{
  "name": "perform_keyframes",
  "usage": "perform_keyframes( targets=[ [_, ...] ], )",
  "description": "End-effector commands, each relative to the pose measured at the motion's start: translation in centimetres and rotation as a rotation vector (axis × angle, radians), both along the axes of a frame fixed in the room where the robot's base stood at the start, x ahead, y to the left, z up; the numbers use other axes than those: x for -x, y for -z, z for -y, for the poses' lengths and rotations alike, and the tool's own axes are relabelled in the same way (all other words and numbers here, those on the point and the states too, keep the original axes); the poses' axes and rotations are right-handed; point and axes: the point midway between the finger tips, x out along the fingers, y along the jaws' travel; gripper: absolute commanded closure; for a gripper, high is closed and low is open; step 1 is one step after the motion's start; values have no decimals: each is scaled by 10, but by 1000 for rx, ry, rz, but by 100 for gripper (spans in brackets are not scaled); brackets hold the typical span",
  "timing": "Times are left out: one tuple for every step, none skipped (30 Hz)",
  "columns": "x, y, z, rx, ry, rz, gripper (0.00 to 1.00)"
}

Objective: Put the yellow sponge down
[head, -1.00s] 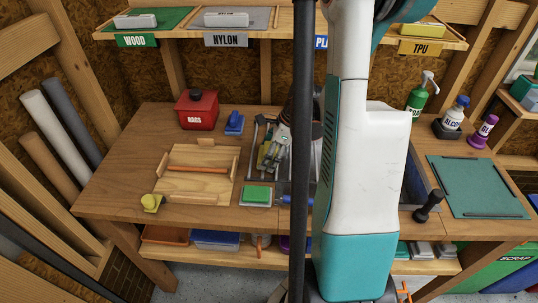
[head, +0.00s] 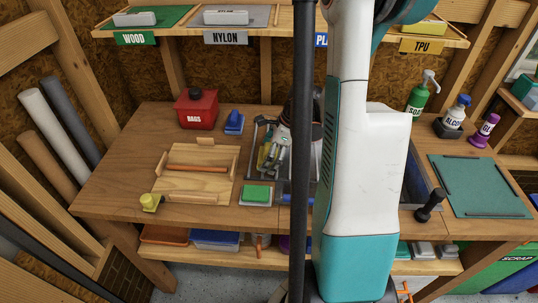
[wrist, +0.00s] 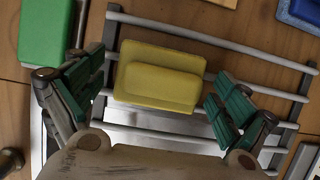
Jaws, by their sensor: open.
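The yellow sponge (wrist: 158,80) lies flat on a rack of metal bars (wrist: 215,42) in the wrist view. My gripper (wrist: 153,95) is open, with one green-padded finger on each side of the sponge. There is a visible gap between the right finger and the sponge; the left finger is closer to it. In the head view my gripper (head: 272,156) is over the rack at the middle of the bench, partly hidden by my arm and a dark post. The sponge is hard to make out there.
A wooden tray (head: 200,185), a red box (head: 196,108) and a blue object (head: 234,122) are further left. Bottles (head: 420,95) and a green mat (head: 481,187) are at right.

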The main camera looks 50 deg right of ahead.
Motion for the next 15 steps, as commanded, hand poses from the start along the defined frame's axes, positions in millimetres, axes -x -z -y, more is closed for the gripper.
perform_keyframes(
  targets=[
    [0,-2,0,0,0,0,6],
    [0,-3,0,0,0,0,6],
    [0,-4,0,0,0,0,6],
    [0,-6,0,0,0,0,6],
    [0,-8,0,0,0,0,6],
    [1,-13,1,0,1,0,6],
    [3,-19,3,0,2,0,6],
    [5,-25,5,0,3,0,6],
    [8,-33,7,0,4,0,6],
    [9,-40,9,-1,4,-1,6],
    [11,-46,11,-1,3,-1,6],
    [13,-55,14,-1,2,0,6],
    [14,-61,17,-1,3,-1,6],
    [17,-67,18,0,3,0,6],
    [19,-74,21,0,3,0,6]
  ],
)
